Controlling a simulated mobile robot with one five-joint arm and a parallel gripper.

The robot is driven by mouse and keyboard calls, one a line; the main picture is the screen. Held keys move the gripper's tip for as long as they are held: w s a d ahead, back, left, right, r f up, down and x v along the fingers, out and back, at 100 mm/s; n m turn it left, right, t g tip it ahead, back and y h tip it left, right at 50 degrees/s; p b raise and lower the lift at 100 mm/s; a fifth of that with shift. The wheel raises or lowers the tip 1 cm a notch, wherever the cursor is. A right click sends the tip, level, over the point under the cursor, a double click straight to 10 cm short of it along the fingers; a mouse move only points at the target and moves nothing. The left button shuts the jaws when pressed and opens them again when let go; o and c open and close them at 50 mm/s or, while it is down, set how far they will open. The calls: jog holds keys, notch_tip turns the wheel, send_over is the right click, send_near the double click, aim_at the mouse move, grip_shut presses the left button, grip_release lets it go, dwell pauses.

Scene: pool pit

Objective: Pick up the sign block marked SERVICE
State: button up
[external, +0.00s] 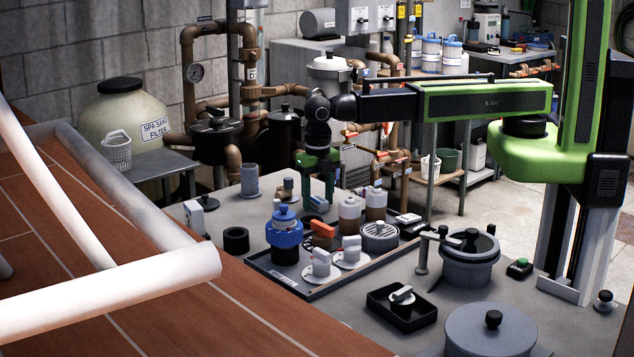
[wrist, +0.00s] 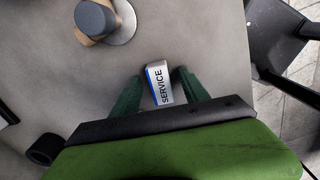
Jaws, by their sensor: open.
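The sign block marked SERVICE (wrist: 160,88) shows in the wrist view, pale with a blue edge and dark lettering. It is on the grey deck surface between the two green fingers of my gripper (wrist: 156,77). The fingers are open, with a gap on each side of the block. In the external view my gripper (external: 318,186) points down over the back part of the deck. A small pale block (external: 318,203) with blue on it shows by the fingertips there, partly hidden by them; its lettering cannot be read in that view.
A grey cylinder (external: 249,179) and a black ring (external: 236,240) stand to the left. A dark tray (external: 320,291) with a blue-topped item (external: 284,230), bottles and white valve handles lies in front. A grey pot (external: 470,262) stands to the right.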

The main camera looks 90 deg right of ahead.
aim_at(319, 196)
jog(key=shift+r, duration=0.1)
grip_shut()
dwell(0.3)
jog(key=r+p, duration=0.5)
jog(key=shift+s+d+r, duration=0.15)
jog(key=shift+d, duration=0.25)
jog(key=s+d+r+p, duration=0.2)
jog(key=d+r+p, duration=0.3)
jog(key=d, duration=0.5)
jog(key=shift+d+r+p, duration=0.3)
jog(key=shift+p, duration=0.2)
